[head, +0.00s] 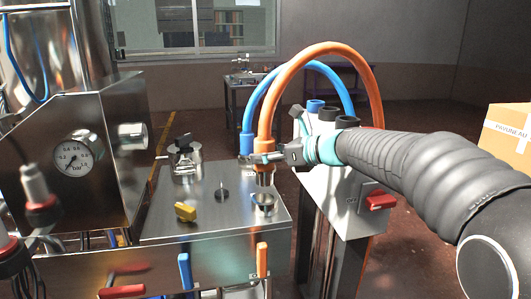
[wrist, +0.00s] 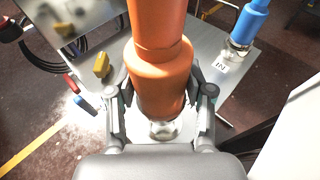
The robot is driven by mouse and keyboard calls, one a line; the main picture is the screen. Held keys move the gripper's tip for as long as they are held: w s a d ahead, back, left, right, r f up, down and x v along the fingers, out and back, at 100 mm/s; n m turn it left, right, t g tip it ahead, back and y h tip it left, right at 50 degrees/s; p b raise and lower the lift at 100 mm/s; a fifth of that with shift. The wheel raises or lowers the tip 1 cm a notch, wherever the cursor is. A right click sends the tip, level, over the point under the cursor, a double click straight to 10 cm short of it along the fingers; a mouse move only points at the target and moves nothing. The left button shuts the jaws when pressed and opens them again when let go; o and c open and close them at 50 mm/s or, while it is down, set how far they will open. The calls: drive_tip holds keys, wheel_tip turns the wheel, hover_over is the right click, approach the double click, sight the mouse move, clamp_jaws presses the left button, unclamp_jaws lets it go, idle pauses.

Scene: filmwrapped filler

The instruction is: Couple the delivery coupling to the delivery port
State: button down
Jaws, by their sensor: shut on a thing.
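My gripper (head: 266,158) is shut on the orange delivery coupling (wrist: 160,85) at the end of the orange hose (head: 320,50). The coupling hangs roughly upright above the steel top (head: 215,185), its metal lower end (head: 265,179) pointing down. A round metal cup (head: 264,202), which looks like the delivery port, stands just below it in the head view. In the wrist view a metal ring (wrist: 163,130) shows under the coupling; I cannot tell whether it belongs to the coupling or the port, nor whether they touch.
The blue hose's coupling (head: 247,145) stands behind, by the "IN" label (wrist: 221,67). A yellow knob (head: 185,211) and a capped fitting (head: 185,158) are on the steel top. A box on a stand with a red switch (head: 377,201) is close to my arm on the right.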

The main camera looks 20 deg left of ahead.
sight(272, 182)
drive_tip(key=shift+f+b, duration=2.25)
drive_tip(key=shift+f, duration=1.3)
drive_tip(key=shift+f, duration=0.4)
drive_tip(key=shift+c, duration=1.8)
unclamp_jaws()
drive_tip(key=shift+d, duration=0.1)
